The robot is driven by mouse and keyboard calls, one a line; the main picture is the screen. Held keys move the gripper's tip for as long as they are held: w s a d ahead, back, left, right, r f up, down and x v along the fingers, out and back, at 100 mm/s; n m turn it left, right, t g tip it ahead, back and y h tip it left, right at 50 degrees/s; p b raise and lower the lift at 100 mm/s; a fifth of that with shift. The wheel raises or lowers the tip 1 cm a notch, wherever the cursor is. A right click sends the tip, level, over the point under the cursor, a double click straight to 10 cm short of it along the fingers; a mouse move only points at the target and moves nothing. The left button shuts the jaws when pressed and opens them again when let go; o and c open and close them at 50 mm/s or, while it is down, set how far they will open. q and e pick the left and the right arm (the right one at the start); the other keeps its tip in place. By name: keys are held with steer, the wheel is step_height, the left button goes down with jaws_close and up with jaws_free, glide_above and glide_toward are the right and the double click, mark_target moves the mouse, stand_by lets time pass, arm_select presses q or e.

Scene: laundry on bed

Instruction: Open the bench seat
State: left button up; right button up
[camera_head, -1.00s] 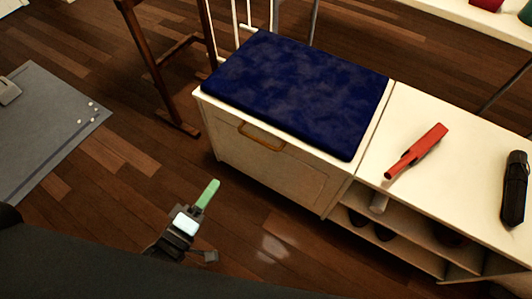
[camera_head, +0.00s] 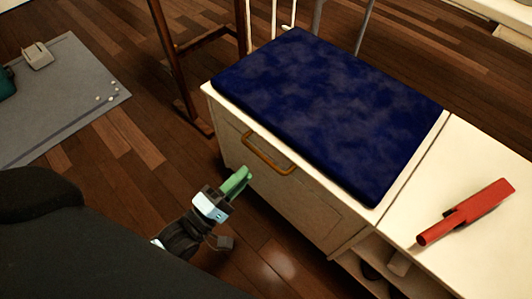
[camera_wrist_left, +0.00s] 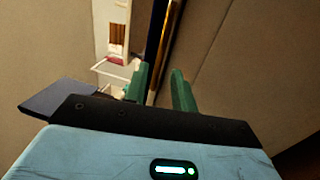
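The bench (camera_head: 300,205) is a cream cabinet with a dark blue cushion (camera_head: 330,110) on its seat, which lies flat and closed. A brown bar handle (camera_head: 268,155) is on its front panel, just below the seat edge. My left gripper (camera_head: 240,180) is in front of the panel, below and left of the handle, apart from it in the head view. In the left wrist view its green fingers (camera_wrist_left: 160,72) stand apart with a gap between them, open. I cannot tell whether anything lies between them. My right gripper is not in view.
A red tool-like object (camera_head: 466,212) lies on the cream top (camera_head: 460,165) right of the bench, above an open shelf. A dark wooden stand (camera_head: 180,70) is behind left. A grey mat (camera_head: 60,95) lies on the wooden floor at the left.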

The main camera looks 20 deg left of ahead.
mark_target(263, 156)
arm_select(q)
steer(key=b+x, duration=0.1)
steer(key=x, duration=0.6)
steer(key=shift+w+b, duration=0.3)
steer(key=shift+b, duration=0.05)
jaws_close()
